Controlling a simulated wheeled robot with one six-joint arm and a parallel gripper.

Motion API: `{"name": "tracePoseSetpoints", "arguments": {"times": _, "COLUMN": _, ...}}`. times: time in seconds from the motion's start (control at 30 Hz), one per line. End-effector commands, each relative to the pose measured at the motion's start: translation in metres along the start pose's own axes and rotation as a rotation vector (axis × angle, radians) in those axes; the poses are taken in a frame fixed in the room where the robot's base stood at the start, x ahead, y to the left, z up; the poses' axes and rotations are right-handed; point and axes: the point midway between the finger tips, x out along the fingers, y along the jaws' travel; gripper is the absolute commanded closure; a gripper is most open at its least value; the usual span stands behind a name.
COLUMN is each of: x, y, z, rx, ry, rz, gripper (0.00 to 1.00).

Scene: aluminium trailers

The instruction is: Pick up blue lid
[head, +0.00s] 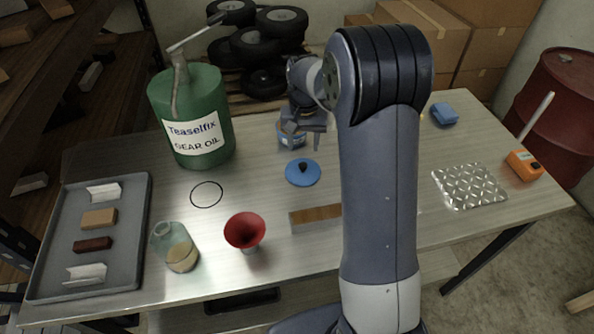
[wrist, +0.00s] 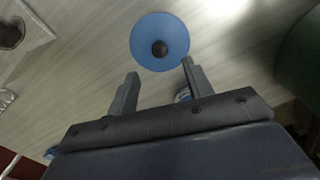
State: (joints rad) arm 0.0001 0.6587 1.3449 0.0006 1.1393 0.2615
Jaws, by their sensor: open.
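The blue lid (head: 303,173) is a round disc with a dark knob, lying flat on the table near the middle in the head view. In the wrist view the blue lid (wrist: 146,33) lies beyond my fingertips, with its dark knob facing up. My gripper (head: 310,124) is open and empty, behind the lid in the head view. In the wrist view my gripper (wrist: 160,68) has its two fingers apart, short of the knob. A blue can (head: 291,139) stands behind the lid, partly hidden by my gripper.
A green gear oil can (head: 190,115) stands left of the lid. A grey tray (head: 138,234) holds several small pieces. A blue cloth-like item (head: 444,114) is at the right.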

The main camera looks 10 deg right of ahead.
Motion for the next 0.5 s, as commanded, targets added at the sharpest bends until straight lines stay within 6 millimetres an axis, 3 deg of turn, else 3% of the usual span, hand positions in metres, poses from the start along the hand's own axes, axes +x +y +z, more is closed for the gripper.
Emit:
{"name": "tracePoseSetpoints", "arguments": {"times": 0.1, "x": 0.019, "y": 0.000, "z": 0.000, "rx": 0.000, "ry": -0.003, "rz": 0.001, "gripper": 0.52}}
{"name": "tracePoseSetpoints", "arguments": {"times": 0.5, "x": 0.058, "y": 0.001, "z": -0.001, "rx": 0.000, "ry": -0.003, "rz": 0.001, "gripper": 0.52}}
